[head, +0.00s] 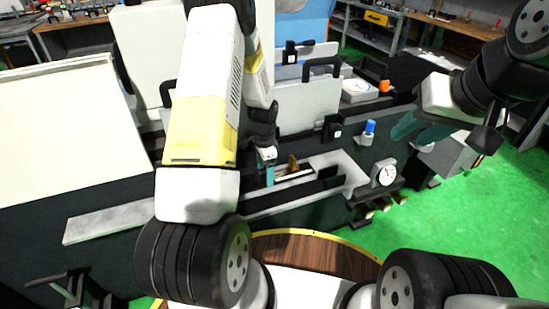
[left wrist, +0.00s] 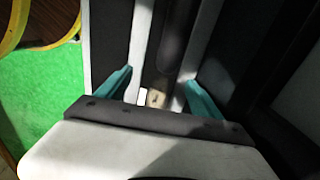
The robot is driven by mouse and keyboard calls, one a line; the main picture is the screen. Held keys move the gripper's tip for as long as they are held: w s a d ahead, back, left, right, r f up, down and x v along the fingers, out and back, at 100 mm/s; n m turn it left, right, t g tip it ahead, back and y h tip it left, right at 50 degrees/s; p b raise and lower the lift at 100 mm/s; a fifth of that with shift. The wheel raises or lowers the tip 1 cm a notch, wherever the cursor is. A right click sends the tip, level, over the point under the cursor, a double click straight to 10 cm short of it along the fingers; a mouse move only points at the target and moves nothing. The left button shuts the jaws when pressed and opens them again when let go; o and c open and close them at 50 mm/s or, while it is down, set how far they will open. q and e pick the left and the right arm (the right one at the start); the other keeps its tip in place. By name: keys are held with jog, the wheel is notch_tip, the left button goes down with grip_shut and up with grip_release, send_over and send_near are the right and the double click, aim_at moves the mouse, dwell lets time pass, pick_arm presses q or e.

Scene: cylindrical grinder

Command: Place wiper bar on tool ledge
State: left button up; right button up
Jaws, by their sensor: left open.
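My left gripper (head: 269,167) is low over the front ledge of the machine, its teal fingers partly hidden by the arm. In the left wrist view the gripper (left wrist: 158,88) is open, with its fingers apart. Between and beyond them a long dark strip runs away from me, with a small tan and white piece (left wrist: 155,98) at its near end. I cannot tell whether this is the wiper bar. The pale grey ledge (head: 348,171) lies right of the left gripper. My right gripper (head: 422,128) hangs at the right with teal fingers, clear of the ledge.
A gauge (head: 385,173) and a blue-topped knob (head: 369,128) are on the machine front. A pale panel (head: 65,125) is at left. Green floor (head: 470,215) is free at right.

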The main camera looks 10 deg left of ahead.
pick_arm(q)
jog(key=s+d+r+n+t, duration=0.1)
jog(key=s+r+n+t, duration=0.15)
jog(key=r, duration=1.95)
jog(key=s+d+r+n+t+h, duration=0.1)
jog(key=s+r+n, duration=0.3)
jog(key=s+r, duration=0.4)
jog(key=s+d+r+n+t+h, duration=0.1)
jog(key=s+d+r+n+t, duration=0.1)
jog(key=s+r, duration=0.5)
jog(key=s+d+n, duration=0.1)
jog(key=s+n, duration=0.1)
jog(key=s, duration=0.4)
jog(key=shift+r+t, duration=0.35)
jog(key=shift+r, duration=0.05)
